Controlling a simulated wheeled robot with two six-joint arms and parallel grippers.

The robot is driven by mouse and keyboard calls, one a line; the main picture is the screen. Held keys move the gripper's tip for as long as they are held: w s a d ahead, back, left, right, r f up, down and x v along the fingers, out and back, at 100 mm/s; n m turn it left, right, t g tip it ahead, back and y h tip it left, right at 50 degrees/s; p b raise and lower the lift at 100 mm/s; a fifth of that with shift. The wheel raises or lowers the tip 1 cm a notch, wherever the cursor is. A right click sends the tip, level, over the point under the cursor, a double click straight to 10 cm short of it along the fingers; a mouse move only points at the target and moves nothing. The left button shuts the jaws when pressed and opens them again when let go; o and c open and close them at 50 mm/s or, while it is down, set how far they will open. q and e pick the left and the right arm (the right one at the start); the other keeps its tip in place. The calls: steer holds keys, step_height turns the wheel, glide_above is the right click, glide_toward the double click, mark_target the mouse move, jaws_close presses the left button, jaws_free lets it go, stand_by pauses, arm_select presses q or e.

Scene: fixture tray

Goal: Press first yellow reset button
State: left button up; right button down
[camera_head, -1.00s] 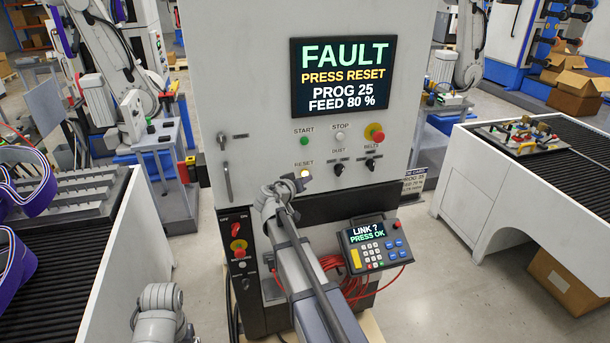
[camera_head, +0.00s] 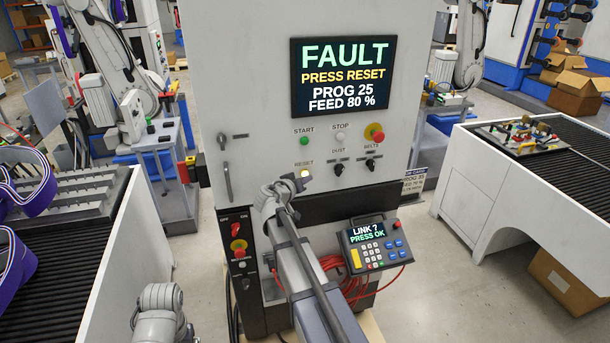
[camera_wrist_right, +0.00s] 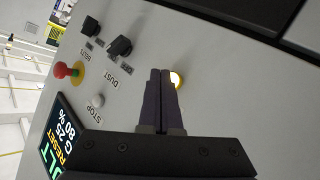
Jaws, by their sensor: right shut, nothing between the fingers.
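The yellow reset button (camera_head: 305,174) is lit, under the RESET label on the grey machine panel. In the right wrist view the glowing button (camera_wrist_right: 177,79) shows just right of the fingertips, partly hidden by them. My right gripper (camera_head: 297,184) is just below and left of the button in the head view. In the right wrist view its dark fingers (camera_wrist_right: 160,72) are together with nothing between them. I cannot tell whether they touch the button or panel. A grey link of my left arm shows at the lower left; its gripper does not show.
The screen (camera_head: 342,76) reads FAULT, PRESS RESET. Nearby are the green start button (camera_head: 304,141), white stop button (camera_head: 340,137), red emergency stop (camera_head: 375,133) and two black knobs (camera_head: 339,169). A keypad pendant (camera_head: 374,248) sits right of my right arm.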

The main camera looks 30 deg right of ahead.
steer(key=shift+w, duration=0.2)
steer(key=shift+w+d, duration=0.15)
steer(key=shift+w, duration=0.1)
steer(key=shift+w+d, duration=0.1)
steer(key=shift+w, duration=0.35)
stand_by(0.9)
steer(key=shift+s, duration=0.1)
steer(key=shift+s+a, duration=0.25)
steer(key=shift+s, duration=0.55)
steer(key=s, duration=0.2)
steer(key=s+a, duration=0.1)
steer(key=s, duration=0.2)
stand_by(0.5)
steer(key=shift+w, duration=0.1)
stand_by(0.4)
